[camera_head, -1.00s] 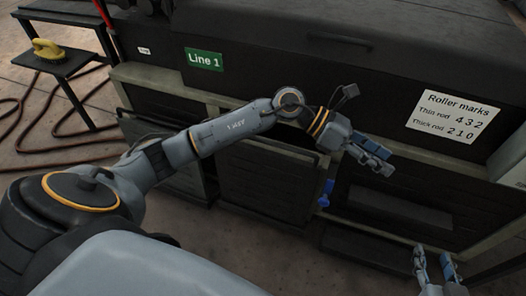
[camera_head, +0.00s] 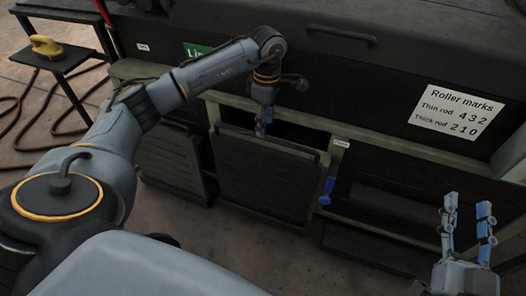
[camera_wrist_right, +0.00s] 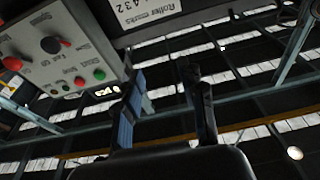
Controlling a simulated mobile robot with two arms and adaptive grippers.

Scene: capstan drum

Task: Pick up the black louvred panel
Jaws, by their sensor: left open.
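A black louvred panel (camera_head: 265,178) stands tilted in front of the middle opening of the machine's lower front. My left gripper (camera_head: 262,128) points down at the panel's top edge, near the middle of that edge. Its fingers look small and seen edge-on, and they are open. I cannot tell whether they touch or straddle the edge. My right gripper (camera_head: 468,222) is open and empty at the lower right, apart from the panel. Its two fingers (camera_wrist_right: 165,105) show spread with nothing between them in the right wrist view.
Another dark louvred panel (camera_head: 176,160) is to the left. A blue handle (camera_head: 327,190) is right of the middle panel. A white "Roller marks" sign (camera_head: 457,113) is on the machine. A side table (camera_head: 50,58) with a yellow-handled brush (camera_head: 46,46) stands at far left.

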